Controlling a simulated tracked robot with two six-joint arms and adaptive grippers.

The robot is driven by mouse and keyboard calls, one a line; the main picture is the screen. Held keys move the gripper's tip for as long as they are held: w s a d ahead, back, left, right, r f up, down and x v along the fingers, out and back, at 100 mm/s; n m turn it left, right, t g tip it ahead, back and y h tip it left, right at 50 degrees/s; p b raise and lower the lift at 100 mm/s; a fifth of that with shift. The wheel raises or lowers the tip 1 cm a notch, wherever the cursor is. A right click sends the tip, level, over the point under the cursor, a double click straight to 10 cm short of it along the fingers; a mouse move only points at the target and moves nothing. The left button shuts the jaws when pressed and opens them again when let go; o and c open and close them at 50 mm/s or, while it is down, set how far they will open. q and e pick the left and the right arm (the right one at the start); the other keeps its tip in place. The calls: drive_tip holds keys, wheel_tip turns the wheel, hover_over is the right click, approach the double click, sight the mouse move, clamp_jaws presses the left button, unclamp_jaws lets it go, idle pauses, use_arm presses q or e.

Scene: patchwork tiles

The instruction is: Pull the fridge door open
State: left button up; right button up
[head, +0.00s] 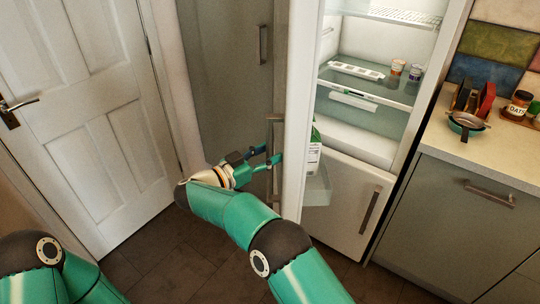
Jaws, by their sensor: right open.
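The fridge door (298,100) stands swung open, its edge facing me, with a white inner side on the right and a grey outer side on the left. A vertical handle (277,135) runs down its outer side. My right gripper (272,156) is open at the handle, its fingers pointing right toward the door; I cannot tell if they touch it. The fridge interior (365,110) is in view with glass shelves. My left arm shows at the lower left, but its gripper is out of view.
A green-labelled bottle (314,155) stands in the door rack. Jars (397,68) and an egg tray (356,70) sit on a shelf. A white panelled door (85,110) is at left. A counter (485,150) with a bowl (466,123) is at right. Dark floor tiles are clear below.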

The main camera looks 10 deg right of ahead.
sight(267, 123)
wheel_tip(267, 123, up, 10)
drive_tip(key=shift+f, duration=0.2)
idle(0.4)
